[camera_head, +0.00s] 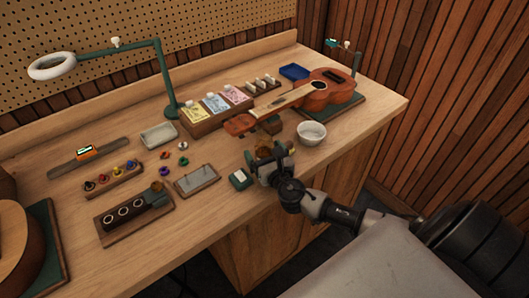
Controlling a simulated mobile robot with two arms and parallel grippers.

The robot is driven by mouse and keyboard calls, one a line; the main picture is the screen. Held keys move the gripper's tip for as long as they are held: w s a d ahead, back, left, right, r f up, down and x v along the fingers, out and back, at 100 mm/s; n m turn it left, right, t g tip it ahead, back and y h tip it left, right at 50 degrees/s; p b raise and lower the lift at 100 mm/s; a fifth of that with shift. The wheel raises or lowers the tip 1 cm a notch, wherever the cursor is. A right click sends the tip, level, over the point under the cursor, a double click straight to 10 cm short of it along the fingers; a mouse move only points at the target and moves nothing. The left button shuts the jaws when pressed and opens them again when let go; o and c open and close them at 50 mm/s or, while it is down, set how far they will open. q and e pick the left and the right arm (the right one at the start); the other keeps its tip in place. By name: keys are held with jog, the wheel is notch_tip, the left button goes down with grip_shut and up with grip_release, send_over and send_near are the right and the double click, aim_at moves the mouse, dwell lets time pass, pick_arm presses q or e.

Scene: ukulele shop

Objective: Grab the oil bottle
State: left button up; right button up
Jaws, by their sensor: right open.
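A small amber-brown object, which looks like the oil bottle (263,144), stands near the front edge of the bench, just below the ukulele's headstock. My right gripper (266,156) is open at this object, with its fingers close around or in front of it. The gripper hides the lower part, and I cannot tell whether the fingers touch it. My left gripper is not in view.
A ukulele (325,90) lies on the bench, its neck reaching towards my gripper. A lamp (165,80), card packs and trays fill the back and left.

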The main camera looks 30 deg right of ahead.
jog(key=c, duration=1.1)
jog(key=shift+r, duration=0.2)
